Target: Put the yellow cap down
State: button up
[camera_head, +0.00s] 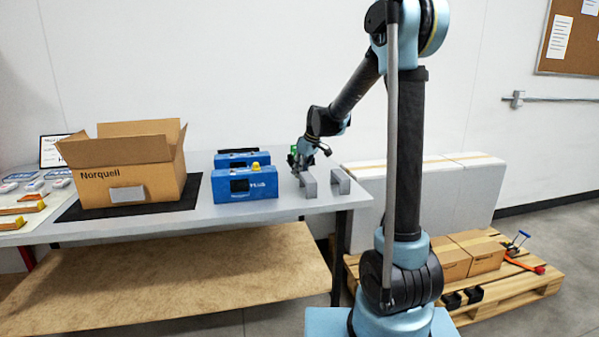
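A small yellow cap (255,167) shows on the top of the front blue analyser box (246,186), near its right end. A second blue box (242,159) stands behind it. My gripper (296,165) is to the right of the yellow cap and apart from it in the picture, low over the right end of the table. A small green patch shows at the gripper. The fingers are dark and too small to tell whether they are open or shut, or whether they hold anything.
Two grey brackets (341,180) stand at the table's right end, just by my gripper. An open cardboard box (128,172) sits on a black mat (190,197) at left. Bare grey table (240,213) shows in front of the blue boxes. A pallet (525,285) with cartons stands right.

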jog(key=o, duration=0.4)
jog(key=shift+s+f, duration=0.25)
jog(key=shift+w+f, duration=0.25)
jog(key=shift+r, duration=0.25)
jog(key=shift+r, duration=0.25)
jog(key=v, duration=1.1)
jog(key=s+d+m+h, duration=0.1)
jog(key=s+d+m, duration=0.1)
jog(key=s+d, duration=0.65)
jog(key=s+d+f+m+h, duration=0.1)
jog(key=s+d+f, duration=0.3)
jog(key=s, duration=0.5)
jog(key=s+d+f+m, duration=0.3)
jog(key=s+f, duration=0.4)
jog(key=s, duration=0.3)
jog(key=s+d+f+m+h, duration=0.1)
jog(key=s+d+f+m, duration=0.3)
jog(key=s, duration=0.6)
jog(key=shift+s+d+f+g+h, duration=0.1)
jog(key=shift+d+f+g+h, duration=0.05)
jog(key=shift+f, duration=0.45)
jog(key=shift+s+d+f+g+h, duration=0.1)
jog(key=shift+d+f+g+h, duration=0.05)
jog(key=shift+f, duration=0.45)
